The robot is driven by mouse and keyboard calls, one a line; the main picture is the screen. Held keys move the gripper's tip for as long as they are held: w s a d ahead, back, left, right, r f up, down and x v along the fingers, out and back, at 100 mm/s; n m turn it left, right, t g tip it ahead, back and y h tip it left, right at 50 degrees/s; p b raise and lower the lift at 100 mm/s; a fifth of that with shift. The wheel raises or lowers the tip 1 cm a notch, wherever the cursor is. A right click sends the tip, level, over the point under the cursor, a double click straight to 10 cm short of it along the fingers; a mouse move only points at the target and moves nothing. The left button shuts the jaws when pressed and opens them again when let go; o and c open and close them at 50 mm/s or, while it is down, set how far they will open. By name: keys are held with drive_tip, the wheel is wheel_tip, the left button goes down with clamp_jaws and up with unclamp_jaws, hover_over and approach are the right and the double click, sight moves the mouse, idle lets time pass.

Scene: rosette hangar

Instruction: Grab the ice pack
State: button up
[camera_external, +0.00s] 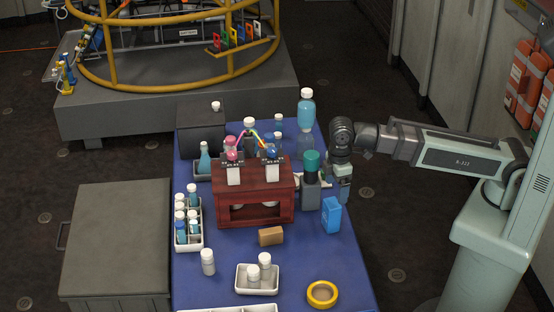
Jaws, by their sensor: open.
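A small blue upright block with a pale mark, which looks like the ice pack (331,216), stands near the right edge of the blue-covered table (345,270). My gripper (345,194) points down just behind and slightly right of the pack's top, apparently apart from it. It is open, and nothing shows between its fingers. The fingertips are small, and their exact height over the table is hard to tell.
A grey canister with a green cap (311,182) stands close left of my gripper. A dark red wooden stand (252,194) is further left. A tall blue bottle (306,110) stands behind. A yellow ring (322,294) lies in front, with some bare cloth between it and the pack.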

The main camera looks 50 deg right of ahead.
sight(333, 202)
drive_tip(key=shift+f, duration=2.2)
drive_tip(key=shift+f, duration=0.15)
drive_tip(key=shift+w+f, duration=0.2)
drive_tip(key=shift+f, duration=1.05)
drive_tip(key=shift+w+f, duration=0.2)
drive_tip(key=shift+f, duration=1)
drive_tip(key=shift+c, duration=0.4)
drive_tip(key=c, duration=1.2)
drive_tip(key=shift+o, duration=0.2)
drive_tip(key=shift+r, duration=0.1)
